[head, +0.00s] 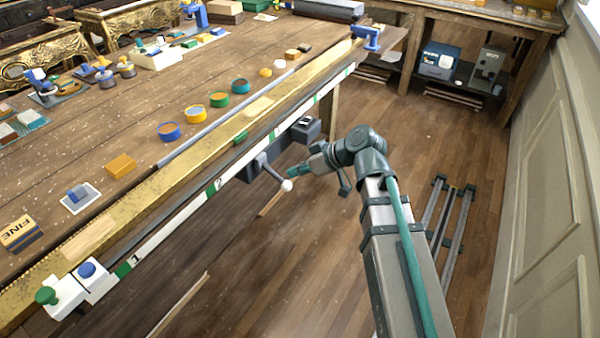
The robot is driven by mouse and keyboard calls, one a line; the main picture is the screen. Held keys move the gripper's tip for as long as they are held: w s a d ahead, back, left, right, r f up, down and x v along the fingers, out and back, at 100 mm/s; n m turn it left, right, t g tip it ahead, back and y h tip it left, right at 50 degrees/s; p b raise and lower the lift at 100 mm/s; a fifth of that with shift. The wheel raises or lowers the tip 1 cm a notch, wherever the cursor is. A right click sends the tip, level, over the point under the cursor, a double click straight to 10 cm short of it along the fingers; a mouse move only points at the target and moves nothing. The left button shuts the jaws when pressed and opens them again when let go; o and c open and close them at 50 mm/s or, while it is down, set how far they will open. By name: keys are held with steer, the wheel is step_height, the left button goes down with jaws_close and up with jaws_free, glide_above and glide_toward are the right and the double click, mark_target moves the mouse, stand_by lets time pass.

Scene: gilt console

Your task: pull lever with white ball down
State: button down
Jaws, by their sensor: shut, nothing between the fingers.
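The lever (271,171) is a grey arm on the front of the long bench, at the middle of the head view. It slants down and to the right in the picture from a dark grey mount and ends in a white ball (287,185). My gripper (293,171) is shut and empty, reaching in from the right. Its tips appear just above the ball in the picture. I cannot tell whether they touch it, and the fingers are small here.
The bench edge carries a white strip (160,238) with green marks and numbers. A green knob (46,296) and a blue button (87,269) sit at its near end. A dark box (305,130) hangs behind the lever. Open floor (300,270) lies below; a panelled wall stands right.

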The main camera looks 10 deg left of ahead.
steer(key=shift+r+p, duration=0.4)
steer(key=shift+r, duration=0.35)
steer(key=p+v, duration=0.1)
steer(key=v, duration=1.2)
steer(key=shift+d+f, duration=0.15)
steer(key=shift+d, duration=0.1)
